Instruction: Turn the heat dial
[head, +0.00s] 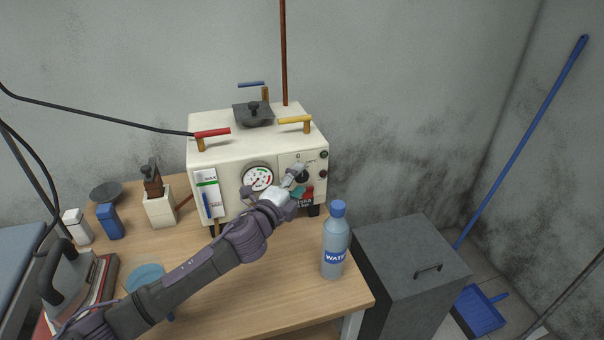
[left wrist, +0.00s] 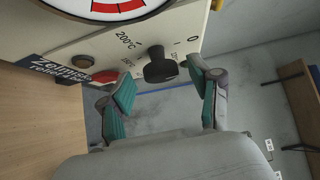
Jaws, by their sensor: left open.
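The heat dial is a black knob (left wrist: 160,66) on the cream front panel of a boxy machine (head: 240,146). In the left wrist view, printed marks such as 200°C and 0 stand around it. In the head view the dial (head: 303,176) is partly hidden by my left gripper (head: 297,181). My left gripper is open in front of the panel. In the left wrist view its teal-padded fingers (left wrist: 160,84) stand apart on either side of the dial, close to it. I cannot tell whether either finger touches it. My right gripper is not in view.
A round gauge (head: 257,178) is left of the dial, and a red switch (head: 307,192) is below it. A water bottle (head: 336,243) stands at the table's (head: 240,300) right end. An iron (head: 72,277) is at the left. Coloured lever handles (head: 212,132) top the machine.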

